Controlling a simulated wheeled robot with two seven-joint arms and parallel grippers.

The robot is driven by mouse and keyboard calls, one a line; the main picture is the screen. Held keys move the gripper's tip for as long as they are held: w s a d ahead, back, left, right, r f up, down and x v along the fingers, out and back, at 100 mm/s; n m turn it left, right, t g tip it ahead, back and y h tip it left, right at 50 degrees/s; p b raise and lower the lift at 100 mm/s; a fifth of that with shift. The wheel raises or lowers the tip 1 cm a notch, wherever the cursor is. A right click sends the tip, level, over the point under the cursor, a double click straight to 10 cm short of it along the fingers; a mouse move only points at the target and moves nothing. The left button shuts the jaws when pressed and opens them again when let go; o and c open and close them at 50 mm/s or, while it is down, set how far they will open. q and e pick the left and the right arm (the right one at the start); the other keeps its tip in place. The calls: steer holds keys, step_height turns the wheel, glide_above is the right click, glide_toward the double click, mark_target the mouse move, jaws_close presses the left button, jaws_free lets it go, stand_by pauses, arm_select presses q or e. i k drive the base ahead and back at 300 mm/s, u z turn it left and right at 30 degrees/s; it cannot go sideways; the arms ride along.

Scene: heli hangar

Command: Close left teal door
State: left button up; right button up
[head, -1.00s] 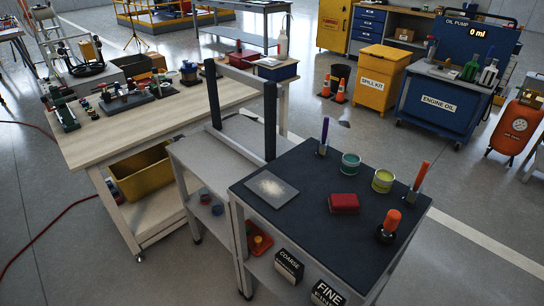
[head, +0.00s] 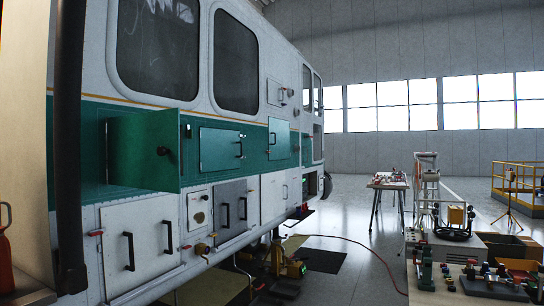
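The left teal door (head: 146,148) is on the side of a white and teal helicopter (head: 88,215), in the left half of the head view. It stands open, swung outward from the teal band, with a small dark latch or handle near its right side. To its right is a second teal panel (head: 220,149) with a black handle; it looks nearly flush, and I cannot tell if it is fully shut. A smaller teal panel (head: 279,139) farther along appears to stand out from the body. Neither of my grippers is in view.
A dark upright post (head: 68,150) stands close at the left, with a red object (head: 6,262) at the edge. White lower panels (head: 140,245) have black handles. A workbench (head: 470,290) with tools is at lower right. A red hose (head: 365,245) crosses open floor.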

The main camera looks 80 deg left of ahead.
mark_target(144, 148)
steer(key=k, duration=0.15)
steer(key=u, duration=2.6)
steer(key=k, duration=0.3)
steer(key=u, duration=1.8)
steer(key=i, duration=0.85)
steer(key=z, duration=0.15)
